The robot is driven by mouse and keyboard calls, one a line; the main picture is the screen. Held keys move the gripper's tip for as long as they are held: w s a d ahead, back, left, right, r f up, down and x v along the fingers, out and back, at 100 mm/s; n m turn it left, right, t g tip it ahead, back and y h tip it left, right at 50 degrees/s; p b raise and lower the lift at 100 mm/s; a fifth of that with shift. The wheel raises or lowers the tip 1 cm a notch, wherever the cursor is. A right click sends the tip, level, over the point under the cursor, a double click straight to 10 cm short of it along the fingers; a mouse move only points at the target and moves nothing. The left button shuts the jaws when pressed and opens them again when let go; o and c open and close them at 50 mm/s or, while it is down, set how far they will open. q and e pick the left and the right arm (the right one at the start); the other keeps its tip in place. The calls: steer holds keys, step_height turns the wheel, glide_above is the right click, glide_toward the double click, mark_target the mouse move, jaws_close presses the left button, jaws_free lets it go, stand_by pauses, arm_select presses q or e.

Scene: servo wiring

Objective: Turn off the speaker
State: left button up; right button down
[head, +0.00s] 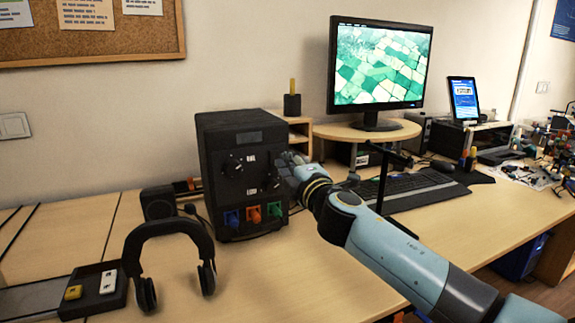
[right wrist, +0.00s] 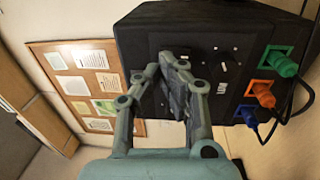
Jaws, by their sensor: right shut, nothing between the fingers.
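A large black box (head: 217,150) stands on the desk, with a small display, two dark knobs and blue, orange and green plugs on its front. I cannot tell for sure that it is the speaker. My right gripper (head: 288,163) is shut and empty at the right side of its front, partly covering the right knob (head: 270,179). In the right wrist view the shut fingers (right wrist: 176,75) overlap the box front (right wrist: 190,35), near a knob (right wrist: 227,66); contact cannot be told. A small black speaker-like box (head: 158,203) stands left of it. My left gripper is out of view.
Black headphones (head: 168,230) stand at the front left, beside a tray with a yellow and a white switch (head: 108,281). A monitor (head: 380,65), keyboard (head: 420,188) and tablet (head: 463,98) are to the right. Bare desk (head: 270,270) lies before the box.

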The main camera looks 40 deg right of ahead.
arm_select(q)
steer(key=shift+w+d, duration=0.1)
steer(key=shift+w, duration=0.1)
arm_select(e)
steer(key=r+v, duration=0.2)
steer(key=v, duration=0.7)
steer(key=shift+s, duration=0.3)
steer(key=shift+f, duration=0.1)
